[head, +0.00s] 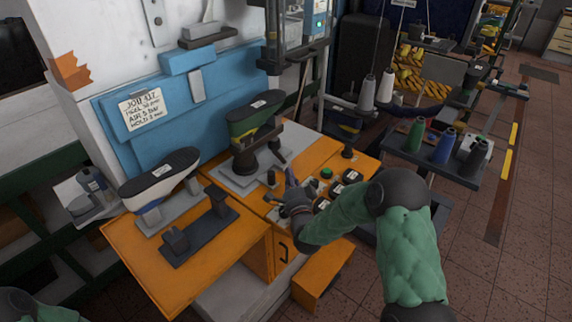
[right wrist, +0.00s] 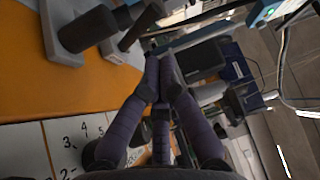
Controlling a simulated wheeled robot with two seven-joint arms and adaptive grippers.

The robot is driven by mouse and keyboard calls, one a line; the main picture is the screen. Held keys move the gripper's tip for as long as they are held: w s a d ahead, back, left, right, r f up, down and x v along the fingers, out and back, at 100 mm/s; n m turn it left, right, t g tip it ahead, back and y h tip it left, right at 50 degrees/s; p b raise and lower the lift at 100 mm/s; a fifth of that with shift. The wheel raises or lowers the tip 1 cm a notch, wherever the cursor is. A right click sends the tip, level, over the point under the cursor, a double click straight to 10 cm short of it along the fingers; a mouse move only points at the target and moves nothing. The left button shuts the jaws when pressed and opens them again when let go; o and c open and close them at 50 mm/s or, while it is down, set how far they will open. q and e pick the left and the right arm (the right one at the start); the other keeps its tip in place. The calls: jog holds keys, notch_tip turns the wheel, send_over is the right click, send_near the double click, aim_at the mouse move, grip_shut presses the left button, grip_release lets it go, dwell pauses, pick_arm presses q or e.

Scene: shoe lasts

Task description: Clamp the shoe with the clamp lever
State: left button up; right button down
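A dark green shoe (head: 254,116) with its black sole up sits on a dark clamp stand (head: 243,161) on a grey plate. A dark lever-like bar (head: 275,150) stands at the stand's right; a similar bar (right wrist: 139,28) shows in the right wrist view beside a dark post. My right gripper (head: 288,182) is over the front of the bench, right of and nearer than the stand. In the right wrist view its fingertips (right wrist: 161,68) meet, with nothing visible between them. They appear apart from the bar. My left gripper is out of view.
Another black-soled shoe (head: 160,178) stands at the left of the orange bench (head: 165,258). A dark fixture (head: 200,228) lies before it. Buttons and dials (head: 327,174) are close to my right gripper. Thread cones (head: 443,146) stand on a rack at right.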

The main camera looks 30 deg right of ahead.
jog(key=shift+v, duration=1.1)
